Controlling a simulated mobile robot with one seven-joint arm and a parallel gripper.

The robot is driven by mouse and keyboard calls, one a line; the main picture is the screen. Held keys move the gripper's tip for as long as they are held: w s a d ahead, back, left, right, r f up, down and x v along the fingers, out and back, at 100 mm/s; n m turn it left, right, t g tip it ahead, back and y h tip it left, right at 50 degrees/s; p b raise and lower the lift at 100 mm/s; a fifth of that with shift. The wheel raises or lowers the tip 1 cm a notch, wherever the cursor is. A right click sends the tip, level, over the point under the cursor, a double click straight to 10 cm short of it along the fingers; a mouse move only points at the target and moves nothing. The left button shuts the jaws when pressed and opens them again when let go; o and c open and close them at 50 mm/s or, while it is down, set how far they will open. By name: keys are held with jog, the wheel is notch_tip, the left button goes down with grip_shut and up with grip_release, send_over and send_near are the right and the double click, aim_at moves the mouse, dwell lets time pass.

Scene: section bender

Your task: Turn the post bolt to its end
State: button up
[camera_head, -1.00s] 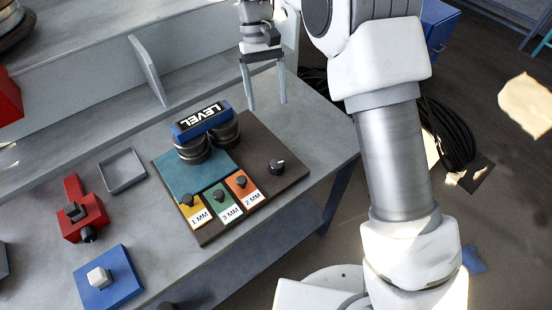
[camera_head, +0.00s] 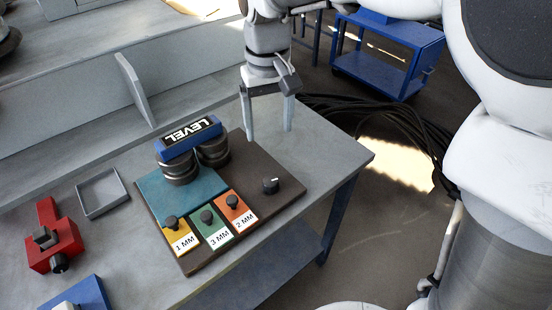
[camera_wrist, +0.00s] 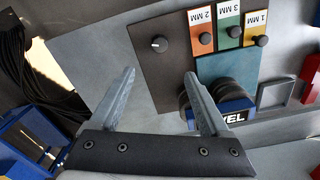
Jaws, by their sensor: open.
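No part is labelled as the post bolt, so I cannot tell for sure which one it is. A black round knob with a white mark (camera_head: 270,185) stands on the bare right part of a dark board (camera_head: 262,160); it also shows in the wrist view (camera_wrist: 159,44). A red block (camera_head: 50,240) at the left carries a dark bolt-like knob (camera_head: 59,263) on its front. My gripper (camera_head: 268,133) is open and empty, fingers pointing down, above and behind the board's far right edge. In the wrist view its fingers (camera_wrist: 160,75) are wide apart, touching nothing.
Dark rollers under a blue LEVEL bar (camera_head: 190,138) stand on a teal plate (camera_head: 180,198), left of my gripper. Yellow (camera_head: 181,240), green (camera_head: 214,229) and orange (camera_head: 238,212) tabs carry black knobs. A grey tray (camera_head: 103,193) and upright divider (camera_head: 135,90) are farther left.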

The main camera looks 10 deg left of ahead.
aim_at(271, 181)
notch_tip(271, 181, down, 17)
jog(key=b, duration=0.3)
jog(key=shift+f, duration=0.1)
jog(key=shift+c, duration=0.3)
grip_shut()
